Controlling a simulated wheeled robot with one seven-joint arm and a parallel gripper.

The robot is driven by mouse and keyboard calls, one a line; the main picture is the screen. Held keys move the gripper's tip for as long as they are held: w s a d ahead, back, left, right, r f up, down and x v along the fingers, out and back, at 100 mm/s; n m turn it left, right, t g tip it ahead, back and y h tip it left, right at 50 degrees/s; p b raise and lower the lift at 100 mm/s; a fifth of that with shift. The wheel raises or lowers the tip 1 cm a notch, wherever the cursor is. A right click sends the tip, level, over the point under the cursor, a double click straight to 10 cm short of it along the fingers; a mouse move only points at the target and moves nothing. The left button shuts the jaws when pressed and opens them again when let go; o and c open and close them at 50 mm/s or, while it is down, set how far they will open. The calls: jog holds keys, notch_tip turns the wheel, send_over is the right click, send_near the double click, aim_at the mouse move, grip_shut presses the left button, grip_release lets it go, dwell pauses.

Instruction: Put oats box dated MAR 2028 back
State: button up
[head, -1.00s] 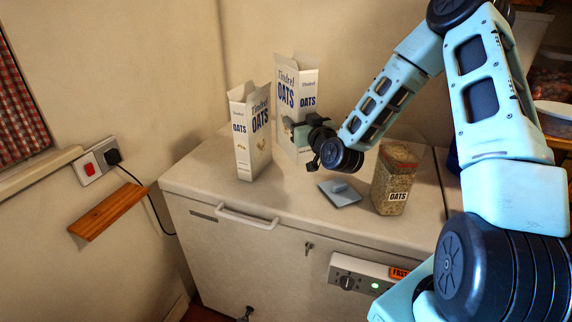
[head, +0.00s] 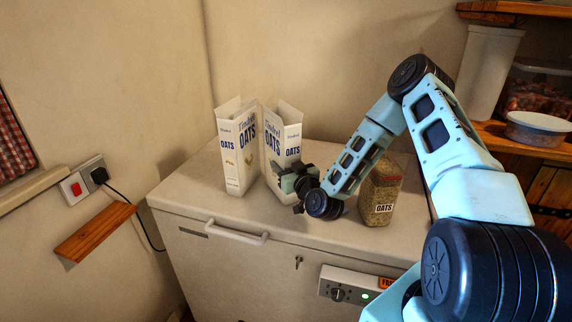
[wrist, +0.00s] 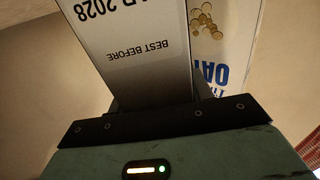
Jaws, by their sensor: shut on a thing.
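Two white Tindrel oats boxes with open top flaps are on the white chest lid in the head view. My gripper (head: 290,182) is shut on the right oats box (head: 282,138), low on its right side. In the wrist view, the held box (wrist: 135,50) shows "BEST BEFORE" and a date ending "R 2028", upside down and partly cut off. The other oats box (head: 235,150) stands upright close to its left; part of it shows at the right of the wrist view (wrist: 222,40). I cannot tell whether the held box touches the lid.
The chest lid (head: 215,205) is clear at the front left. Wooden shelves (head: 545,148) with tubs are at the right.

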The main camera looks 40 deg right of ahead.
jog(key=o, duration=1.3)
jog(key=shift+c, duration=0.2)
jog(key=shift+s, duration=0.1)
jog(key=s+a+b, duration=0.2)
jog(key=s+b, duration=0.2)
jog(key=s, duration=0.7)
jog(key=s+a+n+g+y, duration=0.3)
jog(key=a+n+g+y, duration=0.5)
jog(key=a, duration=1.2)
jog(key=s+a+r+g+h, duration=0.1)
jog(key=s+a+r+g, duration=0.1)
jog(key=s, duration=0.6)
jog(key=s+a+r+g+h, duration=0.2)
jog(key=s+a+r+g, duration=0.1)
jog(key=s, duration=0.5)
jog(key=s+a+r+n+g+h, duration=0.1)
jog(key=s+a+r+g+h, duration=0.1)
jog(key=s, duration=0.6)
jog(key=r+g, duration=0.1)
jog(key=g, duration=0.1)
jog(key=shift+a+r+g, duration=0.2)
jog(key=shift+r+g, duration=0.15)
jog(key=shift+g, duration=0.05)
jog(key=shift+s, duration=0.1)
